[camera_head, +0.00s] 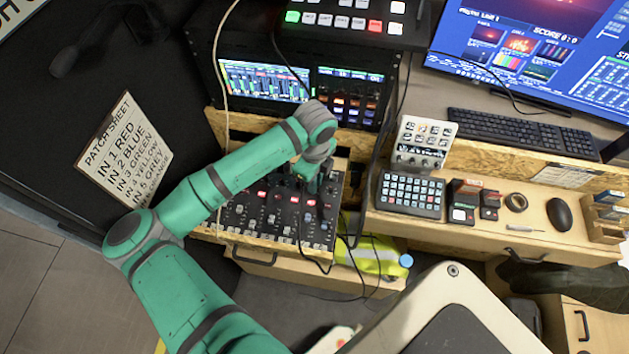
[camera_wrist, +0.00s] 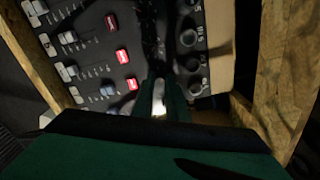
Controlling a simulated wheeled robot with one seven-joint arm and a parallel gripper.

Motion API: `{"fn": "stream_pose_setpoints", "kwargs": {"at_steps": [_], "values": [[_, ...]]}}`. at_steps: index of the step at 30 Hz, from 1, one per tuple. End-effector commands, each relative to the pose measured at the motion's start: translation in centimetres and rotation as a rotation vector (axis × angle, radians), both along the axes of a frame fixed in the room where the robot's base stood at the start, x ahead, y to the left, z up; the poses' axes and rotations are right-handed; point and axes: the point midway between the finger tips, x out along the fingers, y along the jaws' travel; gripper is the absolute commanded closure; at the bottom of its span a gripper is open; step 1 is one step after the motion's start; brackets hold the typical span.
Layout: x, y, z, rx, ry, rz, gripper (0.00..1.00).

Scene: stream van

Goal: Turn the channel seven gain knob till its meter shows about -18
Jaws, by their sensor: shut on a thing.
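The mixer panel (camera_head: 270,215) sits in a wooden bay below the rack, with rows of knobs, red lit buttons and faders. My gripper (camera_head: 313,180) is down at its upper right part. In the wrist view my gripper's green fingers (camera_wrist: 158,98) are close together, shut on a knob that they mostly hide; a bright spot shows between them. Dark knobs (camera_wrist: 188,38) stand in a row to the right of the fingers. I cannot read which channel the held knob belongs to. The meter screen (camera_head: 265,80) shows green bars, too small to read.
Wooden bay walls (camera_wrist: 285,75) stand close on both sides of the panel. A black cable hangs at the panel's right. A control surface with knobs (camera_head: 424,138), a keypad (camera_head: 410,195) and a keyboard (camera_head: 520,132) lie on the desk to the right.

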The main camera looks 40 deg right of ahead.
Motion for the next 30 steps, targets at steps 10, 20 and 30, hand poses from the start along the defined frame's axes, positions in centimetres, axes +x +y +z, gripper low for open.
{"fn": "stream_pose_setpoints", "kwargs": {"at_steps": [10,20,30], "values": [[0.1,0.2,0.0,0.002,-0.002,0.004,0.68],[0.1,0.1,1.6,-0.001,-0.003,0.002,0.68],[0.2,0.1,7.8,0.000,-0.003,0.003,0.68]]}}
